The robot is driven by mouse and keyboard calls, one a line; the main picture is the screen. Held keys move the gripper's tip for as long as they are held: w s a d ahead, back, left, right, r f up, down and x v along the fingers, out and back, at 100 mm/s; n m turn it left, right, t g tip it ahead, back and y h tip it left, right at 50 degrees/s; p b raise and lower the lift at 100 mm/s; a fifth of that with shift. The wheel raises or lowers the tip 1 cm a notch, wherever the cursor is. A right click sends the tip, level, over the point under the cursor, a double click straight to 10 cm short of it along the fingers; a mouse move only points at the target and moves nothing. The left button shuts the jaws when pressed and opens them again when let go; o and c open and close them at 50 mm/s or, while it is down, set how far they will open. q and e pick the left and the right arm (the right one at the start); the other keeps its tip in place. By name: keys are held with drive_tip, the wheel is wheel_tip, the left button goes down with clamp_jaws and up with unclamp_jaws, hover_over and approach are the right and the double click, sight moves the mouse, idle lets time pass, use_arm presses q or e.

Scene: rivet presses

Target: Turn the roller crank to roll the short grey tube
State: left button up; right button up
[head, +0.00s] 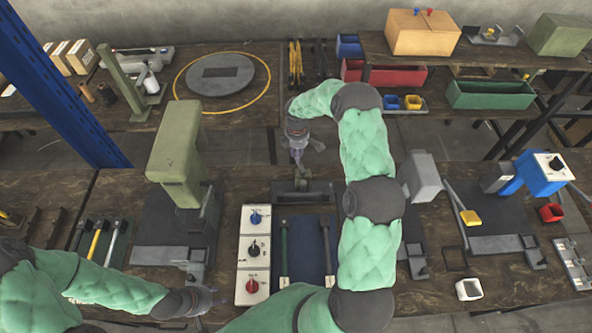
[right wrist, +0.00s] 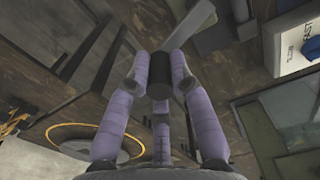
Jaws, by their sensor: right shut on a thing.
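My right gripper (head: 298,157) points down at the back middle of the bench, just behind a dark metal device (head: 302,191) that looks like the roller. In the right wrist view its purple fingers (right wrist: 158,78) are closed around a short dark cylindrical grip (right wrist: 159,70), which seems to be the crank handle. In the head view the fingers mostly hide this grip. I cannot pick out the short grey tube for certain. My left gripper (head: 207,300) hangs low at the front left, away from the roller, and its fingers are too small to read.
A green press (head: 175,152) stands left of the roller. A white control panel (head: 252,256) and a blue mat (head: 308,246) with hand tools lie in front. A grey press (head: 420,176) stands to the right. The back table has a round grey plate (head: 220,75).

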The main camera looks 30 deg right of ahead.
use_arm(q)
drive_tip(key=shift+f, duration=0.15)
use_arm(e)
drive_tip(key=shift+s+d+r, duration=0.1)
drive_tip(key=shift+s+d, duration=0.25)
drive_tip(key=shift+d, duration=0.3)
drive_tip(key=shift+s+d+f, duration=0.1)
drive_tip(key=shift+s+d, duration=0.25)
drive_tip(key=shift+d, duration=0.3)
drive_tip(key=shift+s+d+r, duration=0.1)
drive_tip(key=shift+s+d, duration=0.25)
drive_tip(key=shift+d, duration=0.3)
drive_tip(key=shift+s+d, duration=0.35)
drive_tip(key=shift+s, duration=0.35)
drive_tip(key=shift+s+d, duration=0.35)
drive_tip(key=shift+s, duration=0.3)
drive_tip(key=shift+s+a, duration=0.2)
drive_tip(key=shift+s, duration=1.45)
drive_tip(key=shift+s+a, duration=1.05)
drive_tip(key=shift+s, duration=0.25)
drive_tip(key=o, duration=1.8)
